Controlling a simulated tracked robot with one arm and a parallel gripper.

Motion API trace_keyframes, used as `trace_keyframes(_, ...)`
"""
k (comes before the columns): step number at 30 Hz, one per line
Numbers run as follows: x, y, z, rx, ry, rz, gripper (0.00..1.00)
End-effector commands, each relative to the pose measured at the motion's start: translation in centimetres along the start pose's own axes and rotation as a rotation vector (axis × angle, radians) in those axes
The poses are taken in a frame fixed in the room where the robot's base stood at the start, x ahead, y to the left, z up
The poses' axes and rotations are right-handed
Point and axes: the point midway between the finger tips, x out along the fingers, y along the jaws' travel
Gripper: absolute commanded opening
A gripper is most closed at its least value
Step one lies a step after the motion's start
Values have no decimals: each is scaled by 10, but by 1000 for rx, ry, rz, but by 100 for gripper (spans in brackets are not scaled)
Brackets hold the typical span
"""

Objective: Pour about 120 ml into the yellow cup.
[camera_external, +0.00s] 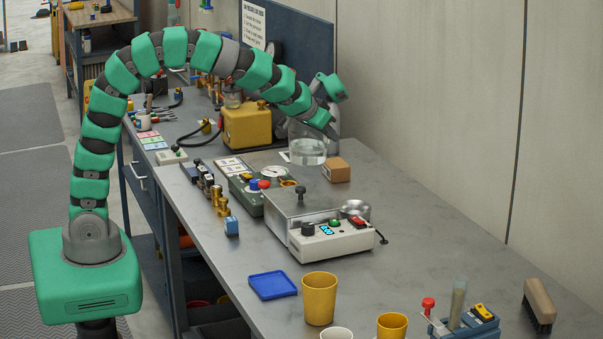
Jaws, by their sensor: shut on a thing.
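A clear glass vessel (308,151) with clear liquid in its lower part is at the back of the bench, near the wall. My gripper (328,128) is at the vessel's upper right side and shut on it. The fingers are small and partly hidden by my arm. The vessel looks upright; I cannot tell whether it touches the bench. A tall yellow cup (319,299) stands upright near the front of the bench, far from my gripper. A shorter yellow cup (392,326) stands to its right, cut off by the picture's lower edge. The insides of both cups are mostly hidden.
A metal device with a white control panel (333,241) stands between vessel and cups. A cardboard-brown block (336,170) is beside the vessel. A blue tray (273,285), white cup (337,333), tube stand (461,322) and brush (539,306) are in front. The right bench side is clear.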

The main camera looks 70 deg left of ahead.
Motion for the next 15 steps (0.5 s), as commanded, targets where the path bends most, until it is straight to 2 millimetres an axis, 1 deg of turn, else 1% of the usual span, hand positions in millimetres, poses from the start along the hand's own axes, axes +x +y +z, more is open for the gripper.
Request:
trace_keyframes(1,-2,-7,3,-2,2,-3,0)
trace_keyframes(6,-4,-22,14,-6,0,-8,0)
trace_keyframes(15,-8,-37,26,-14,0,-14,0)
